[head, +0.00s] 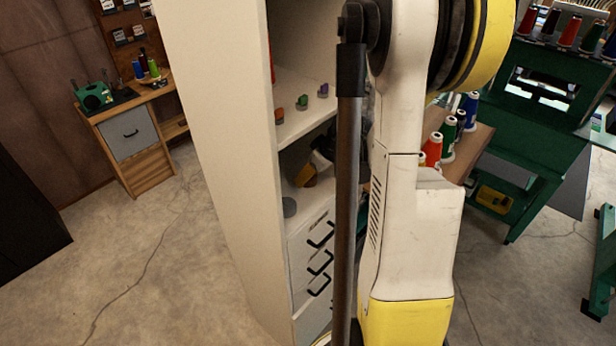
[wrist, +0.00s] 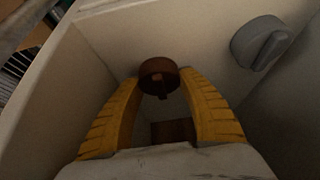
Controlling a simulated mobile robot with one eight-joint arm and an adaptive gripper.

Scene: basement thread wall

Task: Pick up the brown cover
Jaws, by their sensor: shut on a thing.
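The brown cover (wrist: 158,70) is a short round piece with a small tab or bar on its near face. In the wrist view it sits between the tips of my gripper (wrist: 159,79), whose two yellow fingers are shut on it from both sides. In the head view my gripper (head: 306,177) is partly visible inside a lower opening of the white cabinet (head: 222,150), mostly behind my arm. The cover cannot be made out clearly there. I cannot tell whether the cover touches the shelf.
A grey knob-like piece (wrist: 260,42) lies right of the cover; a grey round piece (head: 289,207) shows on the cabinet shelf. Small coloured pieces (head: 302,102) stand on the shelf above. Drawers with black handles (head: 320,261) are below. Cabinet walls are close around my gripper.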

